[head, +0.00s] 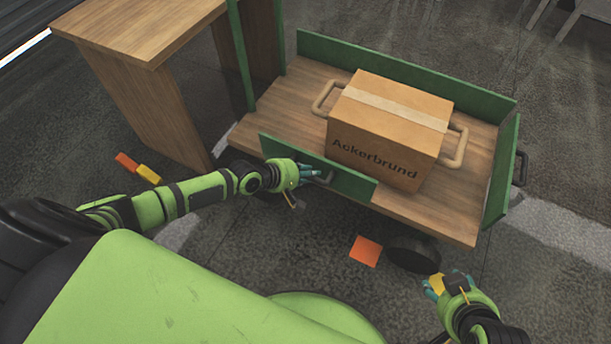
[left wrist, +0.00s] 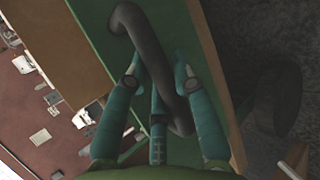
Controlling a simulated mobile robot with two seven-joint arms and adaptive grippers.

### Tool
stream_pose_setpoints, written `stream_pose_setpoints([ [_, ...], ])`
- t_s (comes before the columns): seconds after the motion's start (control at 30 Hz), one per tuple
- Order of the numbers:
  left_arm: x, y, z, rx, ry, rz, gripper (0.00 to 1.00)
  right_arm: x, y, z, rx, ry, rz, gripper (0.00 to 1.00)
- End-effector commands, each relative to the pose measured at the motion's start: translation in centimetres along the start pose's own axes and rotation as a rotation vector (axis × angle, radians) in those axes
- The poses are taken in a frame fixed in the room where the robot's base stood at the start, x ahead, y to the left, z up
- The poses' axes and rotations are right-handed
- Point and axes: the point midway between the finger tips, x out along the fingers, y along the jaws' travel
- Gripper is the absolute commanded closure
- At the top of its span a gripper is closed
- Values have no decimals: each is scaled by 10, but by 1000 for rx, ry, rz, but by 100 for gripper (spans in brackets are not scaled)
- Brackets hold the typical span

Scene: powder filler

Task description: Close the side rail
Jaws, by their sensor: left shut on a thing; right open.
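The green side rail (head: 352,184) stands upright along the near edge of the cart (head: 445,222). It covers the left and middle of that edge, and the right part of the edge is bare. My left gripper (head: 313,173) is at the rail's outer face, shut on its dark handle. In the left wrist view the curved grey handle (left wrist: 150,65) passes between the teal fingers (left wrist: 157,100), with the green rail (left wrist: 95,25) behind it.
A cardboard box (head: 385,130) marked Ackerbrund, with two side handles, sits on the cart bed behind the rail. Green walls (head: 410,72) line the far and right sides. A wooden table (head: 140,40) stands at the left. An orange square (head: 366,251) lies on the floor near a wheel (head: 412,254).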

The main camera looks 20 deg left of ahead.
Motion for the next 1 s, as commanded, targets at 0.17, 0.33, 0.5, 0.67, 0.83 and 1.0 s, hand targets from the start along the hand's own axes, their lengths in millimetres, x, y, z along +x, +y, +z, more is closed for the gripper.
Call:
stream_pose_setpoints([
  [0.17, 1, 8, -1, 4, 2, 12, 100, 0, 0, 4, 2, -18, 0, 43],
  [0.33, 1, 9, -2, 4, 2, 12, 100, 0, 1, 4, 2, -21, 0, 43],
  [0.5, 1, 9, -2, 4, 2, 12, 100, 0, 1, 4, 2, -21, 0, 43],
  [0.67, 1, 9, -2, 3, 2, 12, 62, 0, 1, 4, 2, -20, 0, 43],
  [0.83, 1, 8, -1, 2, 1, 10, 62, 0, 1, 4, 1, -20, 1, 43],
  [1.0, 0, 6, -1, 1, 0, 7, 62, -1, 1, 5, 3, -21, 2, 43],
])
